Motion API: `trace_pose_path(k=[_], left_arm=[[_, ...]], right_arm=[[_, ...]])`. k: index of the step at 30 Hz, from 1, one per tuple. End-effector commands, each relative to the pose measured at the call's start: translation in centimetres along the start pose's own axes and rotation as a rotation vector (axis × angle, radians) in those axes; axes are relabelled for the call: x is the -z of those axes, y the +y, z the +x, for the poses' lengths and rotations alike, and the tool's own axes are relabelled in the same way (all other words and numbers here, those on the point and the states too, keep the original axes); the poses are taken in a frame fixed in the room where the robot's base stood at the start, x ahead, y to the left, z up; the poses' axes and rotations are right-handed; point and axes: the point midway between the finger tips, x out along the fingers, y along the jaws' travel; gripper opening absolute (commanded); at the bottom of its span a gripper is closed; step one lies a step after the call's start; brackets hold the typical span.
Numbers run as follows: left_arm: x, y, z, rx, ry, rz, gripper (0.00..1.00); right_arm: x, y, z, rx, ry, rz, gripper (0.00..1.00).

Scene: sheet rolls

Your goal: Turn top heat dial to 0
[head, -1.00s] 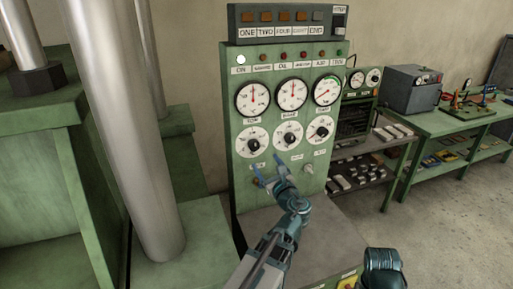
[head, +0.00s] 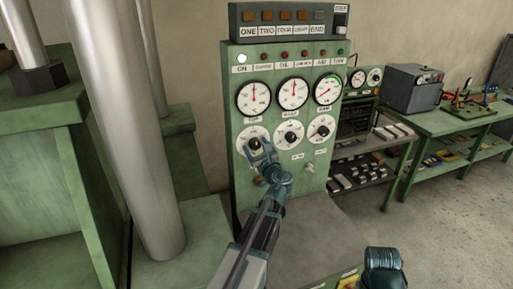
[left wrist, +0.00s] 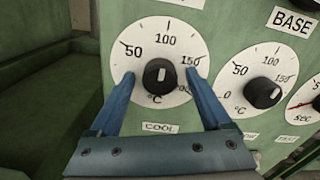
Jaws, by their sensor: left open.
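The top heat dial (head: 249,132) is the leftmost white dial in the lower row on the green panel. In the left wrist view it shows a black knob (left wrist: 159,77) with a white mark pointing up, near 100. Its 50, 100 and 150 marks show; the 0 is hidden. My left gripper (head: 257,151) is at this dial. In the left wrist view the blue fingers of my left gripper (left wrist: 160,74) are open, one on each side of the knob and apart from it.
The similar BASE dial (left wrist: 262,93) is just right, with a timer dial (head: 321,128) beyond it. Round gauges (head: 253,98) sit above the dials. A thick metal column (head: 135,130) stands left of the panel. A grey shelf (head: 320,225) lies below it.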

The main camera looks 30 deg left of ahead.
Motion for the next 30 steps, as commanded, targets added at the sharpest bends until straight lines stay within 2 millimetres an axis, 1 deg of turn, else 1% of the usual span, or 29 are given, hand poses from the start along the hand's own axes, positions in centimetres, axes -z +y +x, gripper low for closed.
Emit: trace_pose_path(k=[1, 2, 6, 11, 12, 15, 23, 30], left_arm=[[0.00, 0.01, -0.01, 0.000, 0.000, 0.000, 0.82], [0.00, 0.01, -0.01, 0.000, 0.000, 0.000, 0.76], [0.00, 0.01, -0.02, 0.000, 0.000, 0.000, 0.51], [0.00, 0.02, -0.03, -0.001, 0.000, 0.000, 0.22], [0.00, 0.01, -0.03, -0.001, 0.000, 0.000, 0.15], [0.00, 0.02, -0.03, -0.001, 0.000, 0.000, 0.00], [0.00, 0.02, -0.03, -0.001, 0.000, -0.030, 0.00], [0.00, 0.00, -0.03, -0.001, 0.000, -0.170, 0.00]], right_arm=[[0.00, 0.00, 0.00, 0.000, 0.000, 0.000, 0.50], [0.00, 0.00, 0.00, 0.000, 0.000, 0.000, 0.50], [0.00, 0.00, 0.00, 0.000, 0.000, 0.000, 0.50], [0.00, 0.00, 0.00, 0.000, 0.000, 0.000, 0.50], [0.00, 0.00, 0.00, 0.000, 0.000, 0.000, 0.50], [0.00, 0.00, 0.00, 0.000, 0.000, 0.000, 0.50], [0.00, 0.00, 0.00, 0.000, 0.000, 0.000, 0.50], [0.00, 0.00, 0.00, 0.000, 0.000, 0.000, 0.50]])
